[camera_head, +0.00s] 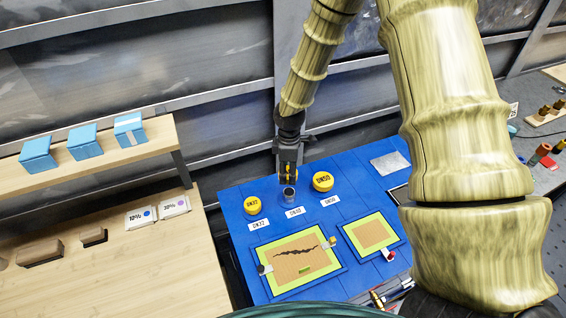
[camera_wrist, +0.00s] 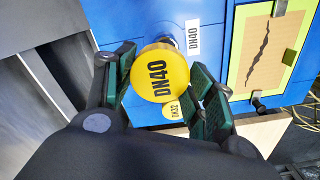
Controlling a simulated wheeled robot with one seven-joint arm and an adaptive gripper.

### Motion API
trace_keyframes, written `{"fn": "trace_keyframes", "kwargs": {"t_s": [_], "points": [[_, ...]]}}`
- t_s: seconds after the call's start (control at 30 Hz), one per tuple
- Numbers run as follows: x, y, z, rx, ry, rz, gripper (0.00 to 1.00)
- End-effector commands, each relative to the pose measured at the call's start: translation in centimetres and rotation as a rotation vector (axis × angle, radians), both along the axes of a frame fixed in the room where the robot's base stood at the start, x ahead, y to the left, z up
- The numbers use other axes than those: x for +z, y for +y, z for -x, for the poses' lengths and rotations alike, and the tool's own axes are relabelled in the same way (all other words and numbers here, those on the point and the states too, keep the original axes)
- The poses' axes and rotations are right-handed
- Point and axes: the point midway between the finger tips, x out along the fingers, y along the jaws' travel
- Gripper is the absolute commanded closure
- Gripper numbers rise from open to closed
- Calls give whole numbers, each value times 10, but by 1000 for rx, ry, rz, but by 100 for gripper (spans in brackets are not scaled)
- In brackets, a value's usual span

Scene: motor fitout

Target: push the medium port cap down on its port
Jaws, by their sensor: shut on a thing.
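The medium port cap, a round yellow disc marked DN40, sits between my green-padded fingers in the wrist view (camera_wrist: 158,78). My gripper (camera_head: 288,178) is shut on it. In the head view it is just above the grey medium port (camera_head: 289,195), which stands behind the middle label (camera_head: 294,212). The port's rim shows below the cap, so they look apart, though the exact gap is hard to tell. In the wrist view the cap hides most of the port.
The yellow DN32 cap (camera_head: 253,205) is on the left and the larger DN50 cap (camera_head: 323,181) on the right, close to my gripper. Green-framed panels (camera_head: 283,235) lie in front on the blue bench (camera_head: 235,222). A wooden shelf with blue boxes (camera_head: 84,142) stands left.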

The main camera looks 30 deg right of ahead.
Motion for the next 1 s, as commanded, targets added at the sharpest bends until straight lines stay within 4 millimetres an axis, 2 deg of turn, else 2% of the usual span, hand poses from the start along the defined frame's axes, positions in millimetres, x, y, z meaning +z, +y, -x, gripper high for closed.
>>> {"fn": "trace_keyframes", "kwargs": {"t_s": [0.17, 0.6, 1.0], "points": [[-8, -1, 2, -2, 0, 0, 56], [-48, -2, -3, -4, 7, 0, 56], [-53, -2, -3, -3, 5, -1, 56]]}}
